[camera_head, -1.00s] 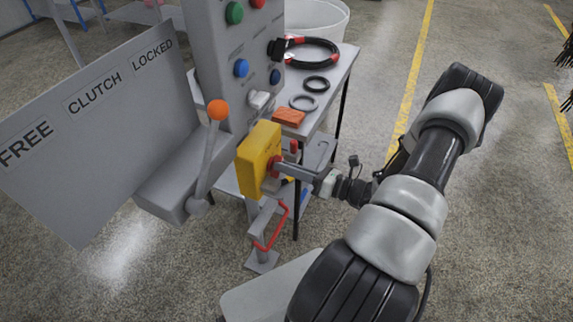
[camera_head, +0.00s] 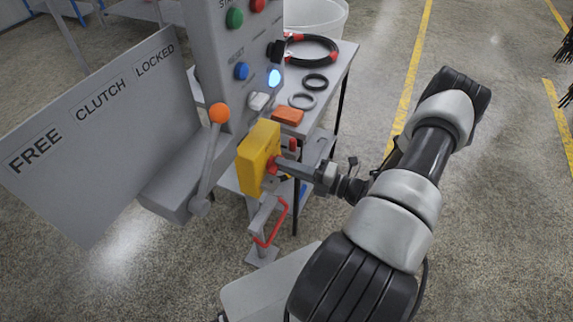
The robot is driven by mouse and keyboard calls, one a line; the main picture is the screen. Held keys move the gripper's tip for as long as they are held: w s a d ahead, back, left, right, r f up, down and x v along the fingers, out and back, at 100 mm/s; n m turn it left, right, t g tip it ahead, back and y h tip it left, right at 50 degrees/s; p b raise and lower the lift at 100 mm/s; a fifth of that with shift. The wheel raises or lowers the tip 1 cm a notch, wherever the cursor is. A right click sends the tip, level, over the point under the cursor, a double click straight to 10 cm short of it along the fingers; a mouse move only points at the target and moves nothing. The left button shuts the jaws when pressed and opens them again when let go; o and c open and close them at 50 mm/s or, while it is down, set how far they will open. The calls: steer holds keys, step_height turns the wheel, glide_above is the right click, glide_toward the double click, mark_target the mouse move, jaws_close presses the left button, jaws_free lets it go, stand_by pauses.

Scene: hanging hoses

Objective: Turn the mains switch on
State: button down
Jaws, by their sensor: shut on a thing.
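The mains switch is a yellow box (camera_head: 258,157) on the side of the grey control column (camera_head: 235,90). Its red knob (camera_head: 272,164) faces right. My gripper (camera_head: 281,166) is at the knob and shut on it, reaching in from the right. The fingers cover most of the knob, so its exact angle is hard to read. A blue lamp (camera_head: 274,77) on the column glows brightly.
A lever with an orange ball (camera_head: 218,112) stands left of the yellow box, beside a plate (camera_head: 95,130) marked FREE, CLUTCH, LOCKED. A table (camera_head: 337,85) behind holds black rings and an orange block (camera_head: 288,116). A red handle (camera_head: 277,225) is below.

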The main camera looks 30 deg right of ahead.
steer(key=shift+f+m, duration=0.1)
steer(key=shift+m, duration=0.5)
steer(key=c, duration=1.8)
jaws_free()
steer(key=v, duration=1.7)
steer(key=shift+s, duration=0.25)
steer(key=shift+d, duration=0.15)
